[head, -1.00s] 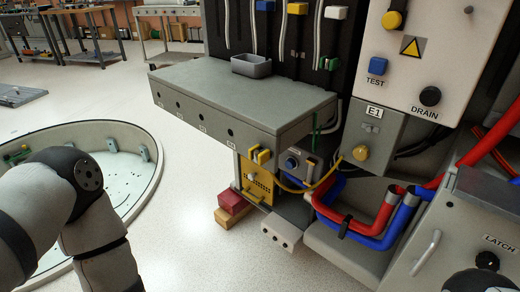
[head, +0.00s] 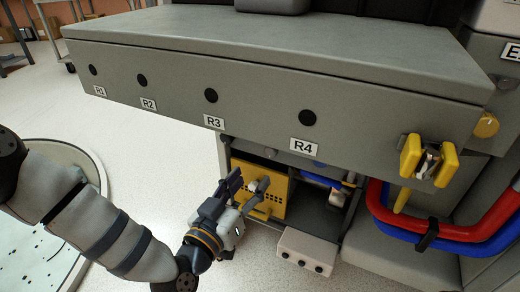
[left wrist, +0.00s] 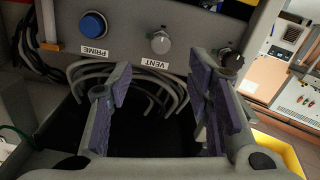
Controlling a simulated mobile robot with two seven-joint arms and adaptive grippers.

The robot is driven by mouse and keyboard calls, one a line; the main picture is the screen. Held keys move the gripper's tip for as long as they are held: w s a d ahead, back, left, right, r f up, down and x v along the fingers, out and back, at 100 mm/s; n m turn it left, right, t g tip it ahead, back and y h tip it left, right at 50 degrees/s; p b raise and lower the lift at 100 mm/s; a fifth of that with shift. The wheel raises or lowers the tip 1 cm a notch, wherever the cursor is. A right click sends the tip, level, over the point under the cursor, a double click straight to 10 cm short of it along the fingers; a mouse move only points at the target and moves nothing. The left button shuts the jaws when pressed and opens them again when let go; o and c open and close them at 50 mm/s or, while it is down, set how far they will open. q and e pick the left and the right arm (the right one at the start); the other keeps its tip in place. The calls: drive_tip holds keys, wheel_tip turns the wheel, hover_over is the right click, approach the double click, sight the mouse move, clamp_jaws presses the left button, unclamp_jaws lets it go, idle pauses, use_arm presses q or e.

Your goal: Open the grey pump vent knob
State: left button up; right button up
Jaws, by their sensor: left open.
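The grey vent knob (left wrist: 160,43) is a small rounded knob on a grey panel in the left wrist view, just above the label VENT, which reads upside down. It appears ahead of the gap between my left fingers and apart from them. My left gripper (left wrist: 162,88) is open and empty. In the head view my left gripper (head: 250,184) is low, below the bench front and in front of a yellow perforated box (head: 272,199). I cannot make out the vent knob surely in the head view. My right gripper is not in view.
A blue PRIME button (left wrist: 93,24) and a black knob (left wrist: 231,59) flank the vent knob. Grey hoses (left wrist: 150,88) hang below. The bench front (head: 175,97) overhangs the gripper. Red and blue pipes (head: 440,232) and a yellow clamp (head: 428,160) are at right.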

sight(270, 153)
use_arm(q)
drive_tip(key=b+x, duration=0.5)
drive_tip(key=x, duration=0.7)
drive_tip(key=shift+a+r, duration=0.15)
drive_tip(key=shift+r, duration=0.05)
drive_tip(key=shift+w+r, duration=0.15)
drive_tip(key=shift+w, duration=0.15)
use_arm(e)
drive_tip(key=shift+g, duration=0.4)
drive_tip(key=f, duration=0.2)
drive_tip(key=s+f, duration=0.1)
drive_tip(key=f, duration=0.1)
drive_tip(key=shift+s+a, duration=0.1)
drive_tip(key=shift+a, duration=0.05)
use_arm(q)
drive_tip(key=shift+c, duration=0.2)
clamp_jaws()
